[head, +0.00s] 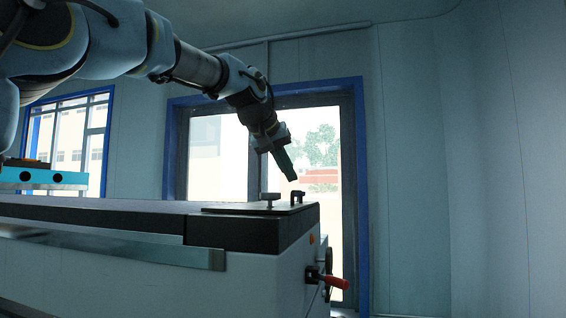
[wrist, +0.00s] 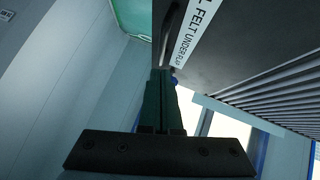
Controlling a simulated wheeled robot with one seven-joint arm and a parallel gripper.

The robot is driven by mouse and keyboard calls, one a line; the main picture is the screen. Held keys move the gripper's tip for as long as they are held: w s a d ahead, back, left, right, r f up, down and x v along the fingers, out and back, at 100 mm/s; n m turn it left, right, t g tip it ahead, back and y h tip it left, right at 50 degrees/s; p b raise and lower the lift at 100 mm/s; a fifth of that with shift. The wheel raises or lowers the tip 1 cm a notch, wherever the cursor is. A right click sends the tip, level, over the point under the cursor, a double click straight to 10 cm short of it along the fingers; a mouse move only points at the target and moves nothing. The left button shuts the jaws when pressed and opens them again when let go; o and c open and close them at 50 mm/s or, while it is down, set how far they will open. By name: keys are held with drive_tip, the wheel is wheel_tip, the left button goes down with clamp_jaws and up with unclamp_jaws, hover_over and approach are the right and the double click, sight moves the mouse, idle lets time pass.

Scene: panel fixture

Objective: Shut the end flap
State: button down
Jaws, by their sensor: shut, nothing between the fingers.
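My gripper (head: 291,174) points down and to the right above the right end of a dark-topped bench, its fingers together and empty. In the wrist view the green fingers (wrist: 160,92) lie side by side near the edge of a dark panel. A white label (wrist: 195,30) there reads in part "FELT UNDER FLAP". In the head view a thin dark plate (head: 235,209), likely the end flap, lies about flat on the bench top. A round knob (head: 269,198) and a small dark bracket (head: 297,196) stand near it, below the fingertips. Its hinge cannot be made out.
The bench (head: 262,270) has a metal rail (head: 150,249) along its front. A red-handled lever (head: 333,281) sticks out from its right end. Ribbed slats (wrist: 275,95) show in the wrist view. Free room lies right of the bench.

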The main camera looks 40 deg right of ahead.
drive_tip(key=shift+s+d+f, duration=0.15)
drive_tip(key=shift+s+f, duration=0.1)
drive_tip(key=shift+f, duration=0.25)
drive_tip(key=shift+s+d+f, duration=0.15)
drive_tip(key=shift+s+f, duration=0.1)
drive_tip(key=shift+f, duration=0.2)
drive_tip(key=shift+f, duration=0.1)
drive_tip(key=r+p, duration=0.3)
drive_tip(key=r, duration=0.1)
drive_tip(key=shift+w+a+r+p, duration=0.1)
drive_tip(key=shift+w+a+p, duration=0.05)
drive_tip(key=shift+w+p, duration=0.2)
drive_tip(key=b+v, duration=0.3)
drive_tip(key=v, duration=0.7)
drive_tip(key=shift+s, duration=0.3)
drive_tip(key=shift+r, duration=0.1)
